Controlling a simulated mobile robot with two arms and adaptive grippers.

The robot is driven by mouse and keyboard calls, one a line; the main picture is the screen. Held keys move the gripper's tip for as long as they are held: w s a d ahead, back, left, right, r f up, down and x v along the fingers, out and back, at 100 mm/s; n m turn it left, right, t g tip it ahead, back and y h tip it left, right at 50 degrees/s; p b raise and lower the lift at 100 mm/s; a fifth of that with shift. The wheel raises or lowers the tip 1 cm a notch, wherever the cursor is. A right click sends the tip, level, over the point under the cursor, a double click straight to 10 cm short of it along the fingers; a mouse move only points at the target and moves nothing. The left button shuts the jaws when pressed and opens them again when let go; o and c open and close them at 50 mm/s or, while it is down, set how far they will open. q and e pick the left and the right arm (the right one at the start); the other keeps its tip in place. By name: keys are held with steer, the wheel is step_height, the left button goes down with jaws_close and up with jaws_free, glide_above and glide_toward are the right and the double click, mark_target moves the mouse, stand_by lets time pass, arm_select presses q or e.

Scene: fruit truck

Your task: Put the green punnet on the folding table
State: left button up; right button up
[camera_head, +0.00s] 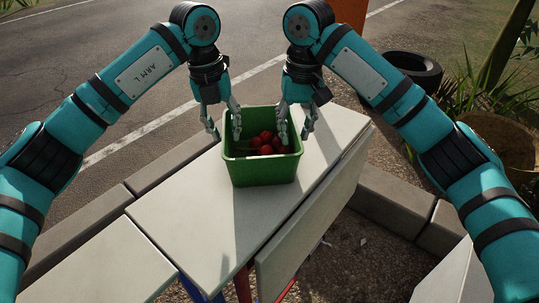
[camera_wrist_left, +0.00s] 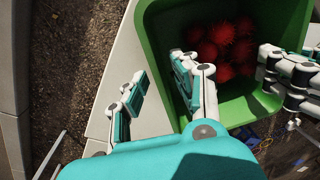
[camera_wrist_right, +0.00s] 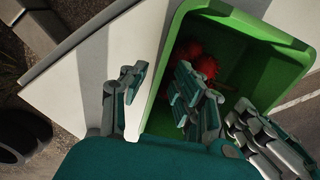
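The green punnet (camera_head: 262,171) holds several red fruits and appears to stand upright on the pale folding table (camera_head: 190,205). My left gripper (camera_head: 225,136) is open astride the punnet's left wall. In the left wrist view, one finger is outside over the tabletop and the other inside the punnet (camera_wrist_left: 165,55), with a gap between them. My right gripper (camera_head: 295,138) is open astride the right wall. In the right wrist view, its fingers lie on either side of the wall of the punnet (camera_wrist_right: 265,50). Finger contact with the walls is not clear.
Bare tabletop lies in front of and behind the punnet. A pale panel (camera_head: 310,225) hangs along the table's right side. Concrete kerb blocks (camera_head: 393,198) run below. A black tyre (camera_head: 413,70) and a round planter (camera_head: 505,145) are at the right.

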steer(key=shift+r, duration=0.4)
arm_select(q)
step_height(320, 180, up, 11)
steer(key=a, duration=0.1)
steer(key=shift+a, duration=0.2)
arm_select(e)
step_height(320, 180, up, 11)
steer(key=shift+d, duration=0.25)
arm_select(q)
steer(key=shift+r, duration=0.1)
